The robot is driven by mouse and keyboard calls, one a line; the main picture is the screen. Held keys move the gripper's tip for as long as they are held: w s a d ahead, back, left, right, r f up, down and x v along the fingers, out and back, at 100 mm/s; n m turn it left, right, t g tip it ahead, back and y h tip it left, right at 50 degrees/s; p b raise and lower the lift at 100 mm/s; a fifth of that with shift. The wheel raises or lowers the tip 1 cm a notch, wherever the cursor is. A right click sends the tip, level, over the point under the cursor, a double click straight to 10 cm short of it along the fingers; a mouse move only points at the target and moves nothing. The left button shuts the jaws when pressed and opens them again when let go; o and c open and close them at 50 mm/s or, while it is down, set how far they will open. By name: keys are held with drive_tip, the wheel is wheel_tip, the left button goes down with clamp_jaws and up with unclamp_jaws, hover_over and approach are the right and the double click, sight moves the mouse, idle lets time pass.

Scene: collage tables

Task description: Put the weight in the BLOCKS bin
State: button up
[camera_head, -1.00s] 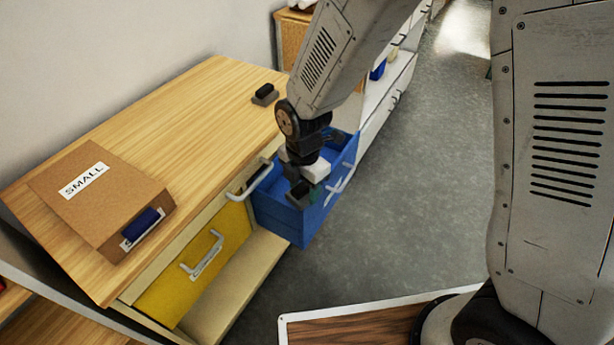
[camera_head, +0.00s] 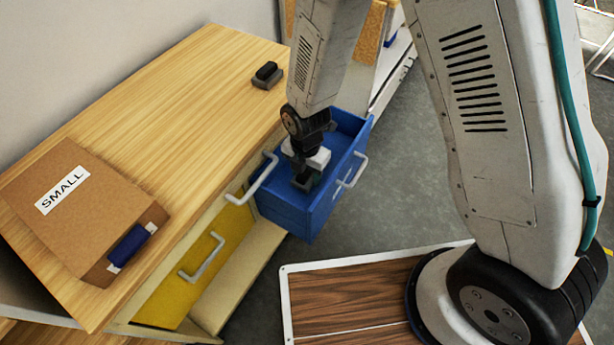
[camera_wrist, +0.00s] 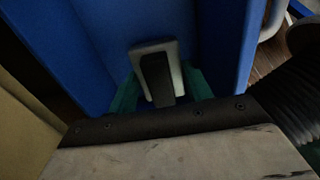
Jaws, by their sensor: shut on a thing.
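My gripper (camera_head: 304,177) points down inside the open blue drawer bin (camera_head: 290,211). In the wrist view its green fingers (camera_wrist: 160,92) are shut on a pale grey block with a dark bar, which looks like the weight (camera_wrist: 171,50). The blue walls of the bin (camera_wrist: 225,40) surround it in that view. I cannot tell whether the weight touches the bin floor. In the head view the gripper mostly hides the weight. No BLOCKS lettering can be read on the bin.
A similar dark block on a grey base (camera_head: 267,76) stands on the wooden tabletop (camera_head: 190,100). A cardboard box marked SMALL (camera_head: 85,205) is at the left. A yellow drawer (camera_head: 170,290) is beside the blue one. A wood-topped surface (camera_head: 345,295) lies in front.

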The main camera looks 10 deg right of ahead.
sight(306, 184)
drive_tip(key=shift+f, duration=2.8)
drive_tip(key=o, duration=1.4)
drive_tip(key=shift+f, duration=0.15)
wheel_tip(306, 184, up, 12)
drive_tip(key=shift+r, duration=0.2)
